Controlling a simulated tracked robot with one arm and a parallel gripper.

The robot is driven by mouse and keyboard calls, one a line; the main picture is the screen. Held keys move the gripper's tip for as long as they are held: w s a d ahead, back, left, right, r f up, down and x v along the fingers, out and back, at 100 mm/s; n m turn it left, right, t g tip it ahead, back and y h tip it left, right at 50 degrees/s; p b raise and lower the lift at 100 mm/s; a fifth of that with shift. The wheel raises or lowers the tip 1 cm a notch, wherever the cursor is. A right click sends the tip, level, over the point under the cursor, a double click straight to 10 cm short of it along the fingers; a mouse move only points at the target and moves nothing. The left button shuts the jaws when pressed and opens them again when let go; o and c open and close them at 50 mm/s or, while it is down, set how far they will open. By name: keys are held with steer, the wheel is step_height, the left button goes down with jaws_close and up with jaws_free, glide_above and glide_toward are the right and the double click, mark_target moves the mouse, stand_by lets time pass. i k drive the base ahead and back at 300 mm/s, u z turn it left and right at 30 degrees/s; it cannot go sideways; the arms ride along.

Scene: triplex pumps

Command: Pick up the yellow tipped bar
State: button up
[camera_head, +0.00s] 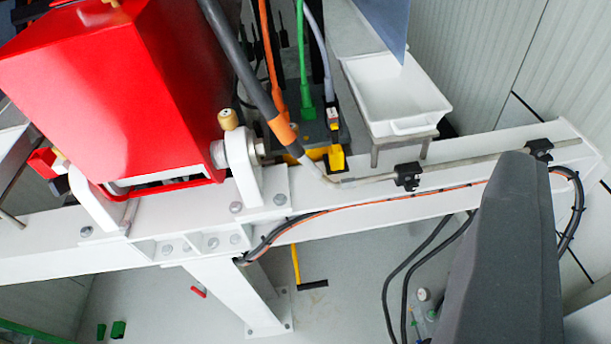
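A yellow and black piece (297,267) lies on the floor below the white beam, left of centre. Its thin yellow part runs up toward the beam, and a short black part lies across its lower end. It is the closest match to the yellow tipped bar, but I cannot tell for sure. The beam may hide its upper end. No gripper fingers can be made out in this view. A large dark grey tapered body (510,250) fills the lower right close to the camera; I cannot tell whether it is mine.
The white beam (395,200) crosses the view, with clamped pipe and cables. A red housing (115,95) stands upper left, a white tray (395,90) upper right. Black hoses (400,270) hang right of centre.

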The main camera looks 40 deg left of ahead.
mark_target(334, 126)
steer(key=z, duration=0.05)
steer(key=k, duration=1)
steer(key=u, duration=0.2)
steer(key=i, duration=1.65)
